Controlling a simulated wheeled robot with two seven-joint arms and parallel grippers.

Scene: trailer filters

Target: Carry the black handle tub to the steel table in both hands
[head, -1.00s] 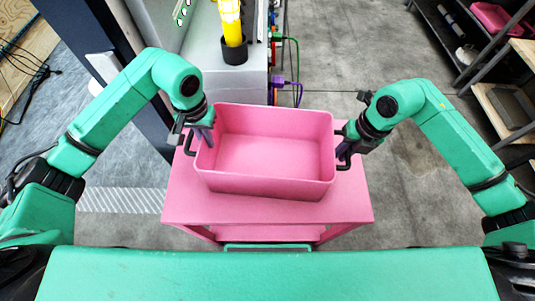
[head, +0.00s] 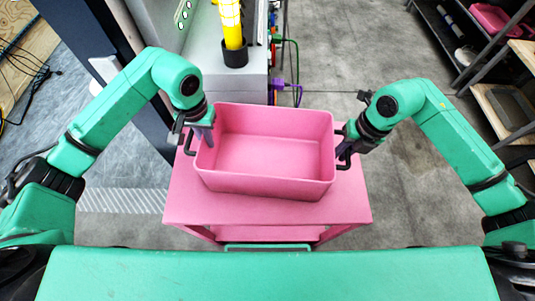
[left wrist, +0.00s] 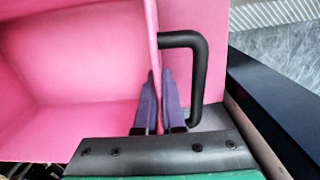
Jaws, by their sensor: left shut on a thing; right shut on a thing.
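An empty, open pink tub (head: 265,186) with black side handles is over a pink table or cart (head: 200,207); I cannot tell whether it touches the top. My left gripper (head: 203,134) is shut on the tub's left side. In the left wrist view its purple fingers (left wrist: 160,105) straddle the pink wall, beside the black left handle (left wrist: 201,80). My right gripper (head: 346,147) is shut on the tub's right side by the right handle; its exact hold is partly hidden. The tub looks level. I cannot tell which surface is the steel table.
A grey unit (head: 237,85) with a yellow cylinder (head: 231,22) in a black base stands just behind the tub. Coloured fittings and cables line its right side. Shelves (head: 480,45) stand at the far right. Open concrete floor (head: 330,60) lies between them.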

